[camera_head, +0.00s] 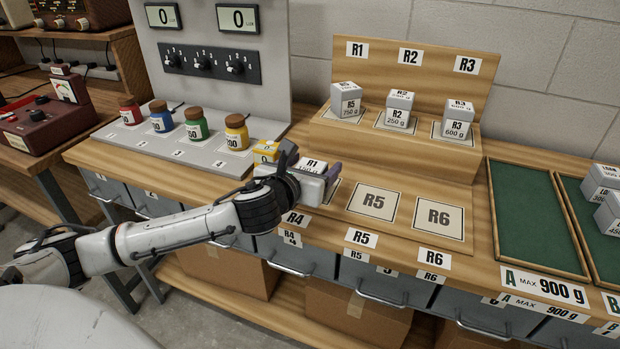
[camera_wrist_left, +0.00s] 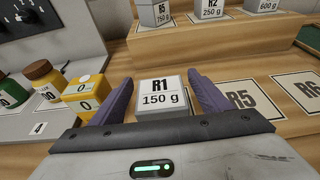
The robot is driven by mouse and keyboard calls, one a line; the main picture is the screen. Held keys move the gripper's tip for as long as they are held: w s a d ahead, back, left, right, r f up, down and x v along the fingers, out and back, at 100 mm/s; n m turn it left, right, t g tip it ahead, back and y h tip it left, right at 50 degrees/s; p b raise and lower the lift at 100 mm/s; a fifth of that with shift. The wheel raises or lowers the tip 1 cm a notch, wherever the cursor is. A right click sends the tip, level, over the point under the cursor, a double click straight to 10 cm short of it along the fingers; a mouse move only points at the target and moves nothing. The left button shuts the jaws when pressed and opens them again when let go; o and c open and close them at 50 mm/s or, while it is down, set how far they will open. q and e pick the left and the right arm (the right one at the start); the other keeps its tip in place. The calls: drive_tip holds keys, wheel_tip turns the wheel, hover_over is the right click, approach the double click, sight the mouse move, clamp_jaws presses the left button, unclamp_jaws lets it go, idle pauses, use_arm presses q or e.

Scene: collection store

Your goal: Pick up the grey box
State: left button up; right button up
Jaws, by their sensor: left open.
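A grey box (camera_wrist_left: 162,98) labelled R1, 150 g, stands between the purple fingers of my left gripper (camera_wrist_left: 163,92) in the left wrist view. The fingers are open, one on each side of it, with a narrow gap visible on the right. In the head view, the box's top (camera_head: 313,164) shows past my left gripper (camera_head: 309,168), which hides most of its body. The box appears to be at the R4 place on the lower shelf. Other grey boxes R5 (camera_head: 346,100), R2 (camera_head: 397,108) and R3 (camera_head: 457,120) stand on the upper step. My right gripper is not in view.
A yellow block (camera_wrist_left: 86,97) marked 0 stands close left of the gripper. Several coloured jars, one of them yellow (camera_head: 237,133), stand further left. Pads R5 (camera_head: 373,203) and R6 (camera_head: 438,217) are bare. Green tray A (camera_head: 530,215) is empty; tray B (camera_head: 575,190) holds grey boxes.

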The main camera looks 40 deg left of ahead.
use_arm(q)
drive_tip(key=shift+x, duration=0.95)
drive_tip(key=c, duration=1.2)
drive_tip(key=shift+r, duration=0.1)
